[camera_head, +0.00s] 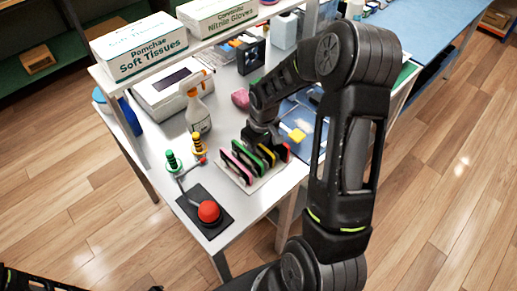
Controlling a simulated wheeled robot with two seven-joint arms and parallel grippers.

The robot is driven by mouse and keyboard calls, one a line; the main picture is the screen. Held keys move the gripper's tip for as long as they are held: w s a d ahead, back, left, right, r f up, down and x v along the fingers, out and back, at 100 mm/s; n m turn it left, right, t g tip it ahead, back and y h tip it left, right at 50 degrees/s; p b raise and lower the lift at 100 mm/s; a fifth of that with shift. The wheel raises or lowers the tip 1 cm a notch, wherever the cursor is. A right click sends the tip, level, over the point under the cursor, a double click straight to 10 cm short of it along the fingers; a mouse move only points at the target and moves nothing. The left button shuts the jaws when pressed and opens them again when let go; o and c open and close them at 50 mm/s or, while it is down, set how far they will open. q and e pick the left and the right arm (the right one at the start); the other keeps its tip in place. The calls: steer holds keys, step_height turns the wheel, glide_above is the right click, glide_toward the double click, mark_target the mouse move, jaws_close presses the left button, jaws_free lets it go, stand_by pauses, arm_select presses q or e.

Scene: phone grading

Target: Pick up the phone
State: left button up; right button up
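Several phones in coloured cases stand on edge in a row on a pale tray (262,185) near the table's front edge. A pink-edged phone (234,168) is at the left, a green-edged phone (244,158) beside it, then a yellow-edged one (266,157) and a red one (285,152) at the right. My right gripper (262,143) points down at the back of the row, over the middle phones. Its fingertips are hidden among them, so its grip cannot be told. Only dark parts of my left arm show at the bottom left edge; its gripper is not visible.
A blue tray (303,121) lies behind my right arm.

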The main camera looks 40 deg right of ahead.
steer(key=shift+c, duration=0.3)
jaws_close()
stand_by(1.0)
